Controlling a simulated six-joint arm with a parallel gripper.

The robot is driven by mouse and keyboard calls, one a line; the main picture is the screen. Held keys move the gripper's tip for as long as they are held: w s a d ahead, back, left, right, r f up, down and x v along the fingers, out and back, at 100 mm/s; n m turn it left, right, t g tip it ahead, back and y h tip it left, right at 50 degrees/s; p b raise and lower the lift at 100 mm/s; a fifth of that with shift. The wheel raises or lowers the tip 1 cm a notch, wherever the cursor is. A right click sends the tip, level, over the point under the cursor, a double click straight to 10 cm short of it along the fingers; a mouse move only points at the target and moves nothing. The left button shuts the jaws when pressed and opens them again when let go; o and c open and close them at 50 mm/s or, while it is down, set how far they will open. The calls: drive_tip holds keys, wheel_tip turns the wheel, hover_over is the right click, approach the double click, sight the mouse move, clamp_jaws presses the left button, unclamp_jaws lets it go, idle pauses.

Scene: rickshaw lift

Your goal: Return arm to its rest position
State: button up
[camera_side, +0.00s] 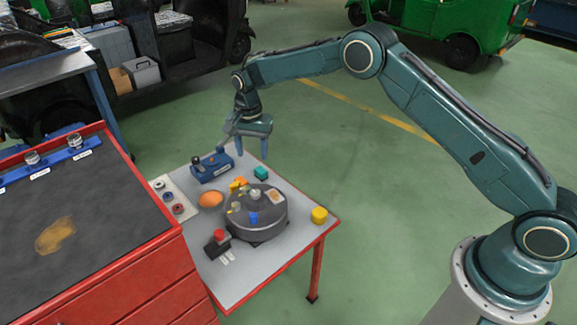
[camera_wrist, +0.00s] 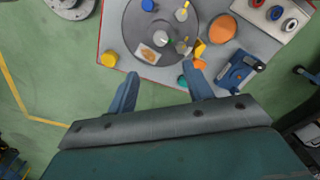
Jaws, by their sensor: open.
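My gripper (camera_side: 246,146) is open and empty, held in the air above the far edge of the small grey-topped table (camera_side: 228,291). In the wrist view my gripper (camera_wrist: 160,92) shows two blue fingers spread apart with nothing between them. The fingertips lie over the table's edge in that view. My arm reaches from its base at the lower right, over the table, with the wrist bent downward.
The table holds a round dark turntable (camera_side: 262,222) with small parts, an orange disc (camera_side: 211,199), a blue device (camera_side: 212,166), a yellow cylinder (camera_side: 319,215) and a red button box (camera_side: 217,243). A red workbench (camera_side: 130,262) stands left. Green floor (camera_side: 350,150) is open behind.

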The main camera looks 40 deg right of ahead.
drive_tip(key=s+d+r+n+t, duration=0.2)
drive_tip(key=s+d+r+n, duration=0.1)
drive_tip(key=s+r, duration=0.8)
drive_tip(key=s+d+r+n+t, duration=0.1)
drive_tip(key=s+d+r+n, duration=0.2)
drive_tip(key=s+r, duration=0.8)
drive_tip(key=s+d+r+n+t, duration=0.1)
drive_tip(key=s+n, duration=0.1)
drive_tip(key=s, duration=0.8)
drive_tip(key=s+d+r+n+t, duration=0.1)
drive_tip(key=s+r+n, duration=0.1)
drive_tip(key=s, duration=0.9)
drive_tip(key=shift+s+d+n+t, duration=0.15)
drive_tip(key=shift+s+n+t, duration=0.15)
drive_tip(key=shift+n, duration=0.2)
